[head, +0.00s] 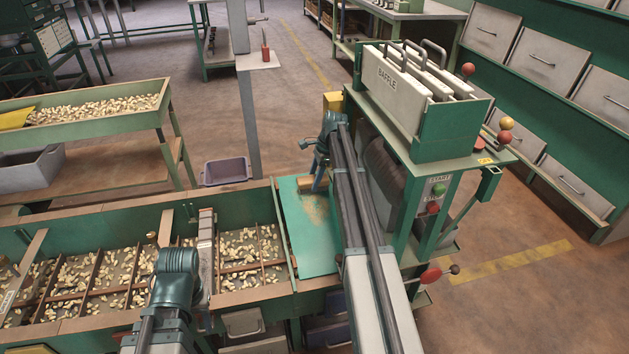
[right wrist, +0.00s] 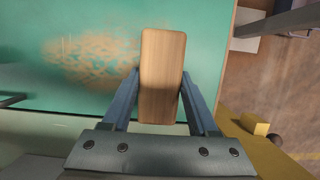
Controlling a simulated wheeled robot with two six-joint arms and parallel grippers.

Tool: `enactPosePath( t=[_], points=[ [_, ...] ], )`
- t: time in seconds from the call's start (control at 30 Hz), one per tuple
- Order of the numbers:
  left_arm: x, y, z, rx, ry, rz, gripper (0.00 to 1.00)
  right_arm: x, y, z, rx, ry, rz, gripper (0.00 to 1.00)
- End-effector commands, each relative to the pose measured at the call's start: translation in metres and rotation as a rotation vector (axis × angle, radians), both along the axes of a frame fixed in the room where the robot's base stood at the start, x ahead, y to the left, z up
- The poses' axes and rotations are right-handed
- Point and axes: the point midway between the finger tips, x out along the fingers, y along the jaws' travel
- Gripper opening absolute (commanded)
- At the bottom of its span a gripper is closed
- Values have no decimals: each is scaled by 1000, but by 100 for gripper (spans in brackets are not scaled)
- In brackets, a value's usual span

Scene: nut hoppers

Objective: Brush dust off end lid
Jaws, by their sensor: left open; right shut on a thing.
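The end lid (head: 309,252) is a flat green panel at the right end of the hopper bench. A patch of pale tan dust (right wrist: 92,60) lies on it, left of the brush in the right wrist view. My right gripper (head: 317,183) is shut on the brush (right wrist: 162,75), a wooden block between its two fingers, over the lid's far right part. The bristles are hidden, so I cannot tell whether they touch the lid. My left gripper (head: 176,264) is open over the nut compartments, its fingertips mostly hidden by its own wrist.
Nut compartments (head: 262,276) with wooden dividers lie left of the lid. The machine with the baffle box (head: 440,137) stands close on the right. A purple bin (head: 226,171) sits behind the bench. A nut tray (head: 95,109) stands at the back left.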

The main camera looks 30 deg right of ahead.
Motion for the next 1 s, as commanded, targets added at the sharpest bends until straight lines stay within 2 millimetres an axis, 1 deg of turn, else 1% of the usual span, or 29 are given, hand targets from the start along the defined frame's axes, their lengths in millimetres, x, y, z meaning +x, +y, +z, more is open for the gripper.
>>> enactPosePath(
  t=[0.33,0.63,0.9,1.0],
  points=[
    [0,0,-2,0,0,0,50,29,-7,-2,0,0,0,15],
    [0,0,-1,0,0,0,50,31,-5,-1,-1,-1,0,15],
    [0,0,0,0,0,0,50,34,12,0,0,-1,2,15],
    [0,0,0,0,0,0,50,35,15,0,1,-1,1,15]
  ],
)
